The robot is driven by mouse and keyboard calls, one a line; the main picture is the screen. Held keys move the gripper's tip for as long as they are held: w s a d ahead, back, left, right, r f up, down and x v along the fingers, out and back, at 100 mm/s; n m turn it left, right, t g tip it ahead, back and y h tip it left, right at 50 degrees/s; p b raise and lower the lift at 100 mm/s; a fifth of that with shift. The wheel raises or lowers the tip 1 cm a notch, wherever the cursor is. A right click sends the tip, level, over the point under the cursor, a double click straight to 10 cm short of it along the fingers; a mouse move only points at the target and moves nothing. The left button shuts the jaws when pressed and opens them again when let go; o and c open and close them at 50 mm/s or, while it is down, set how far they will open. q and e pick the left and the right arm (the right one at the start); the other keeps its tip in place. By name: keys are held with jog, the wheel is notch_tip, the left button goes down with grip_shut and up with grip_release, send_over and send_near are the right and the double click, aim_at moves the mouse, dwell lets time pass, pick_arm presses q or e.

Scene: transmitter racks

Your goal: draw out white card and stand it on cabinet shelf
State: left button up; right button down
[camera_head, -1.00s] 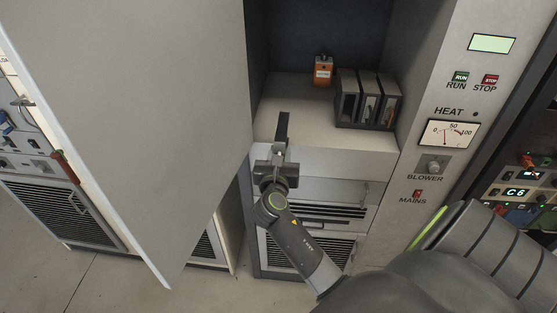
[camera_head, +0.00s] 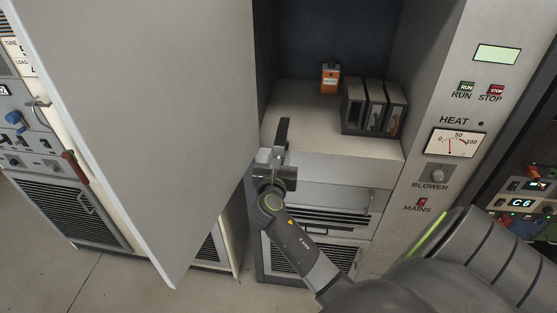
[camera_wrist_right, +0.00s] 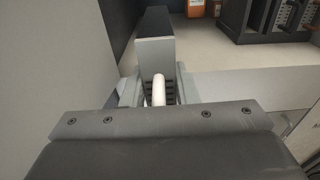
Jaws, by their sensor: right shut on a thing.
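My right gripper (camera_head: 277,170) is in front of the open cabinet, at the left of the shelf's front edge. It is shut on the white handle (camera_wrist_right: 159,90) of a narrow card. The card (camera_wrist_right: 155,52) has a pale grey front panel and a dark body pointing into the cabinet. In the head view the card (camera_head: 283,132) shows as a dark strip over the left part of the pale cabinet shelf (camera_head: 310,130). I cannot tell whether its underside touches the shelf. My left gripper is not in view.
A dark rack (camera_head: 372,130) with several slots stands on the shelf's right side. A small orange box (camera_head: 330,78) stands behind, left of the rack. The open cabinet door (camera_head: 150,120) is close on the left. The shelf between card and rack is clear.

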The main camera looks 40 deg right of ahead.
jog(key=shift+r+x, duration=0.2)
jog(key=shift+x, duration=4.3)
jog(key=shift+r+b+x, duration=0.15)
jog(key=shift+b+x, duration=0.15)
jog(key=shift+x, duration=1)
jog(key=shift+r+b+x, duration=0.1)
jog(key=shift+b+x, duration=0.15)
jog(key=shift+x, duration=1.1)
jog(key=shift+b+x, duration=0.95)
jog(key=shift+x, duration=1.6)
jog(key=shift+r, duration=0.2)
jog(key=shift+f+b, duration=0.5)
jog(key=shift+f, duration=0.3)
jog(key=c, duration=1.1)
grip_release()
jog(key=shift+o, duration=0.2)
jog(key=shift+s, duration=0.1)
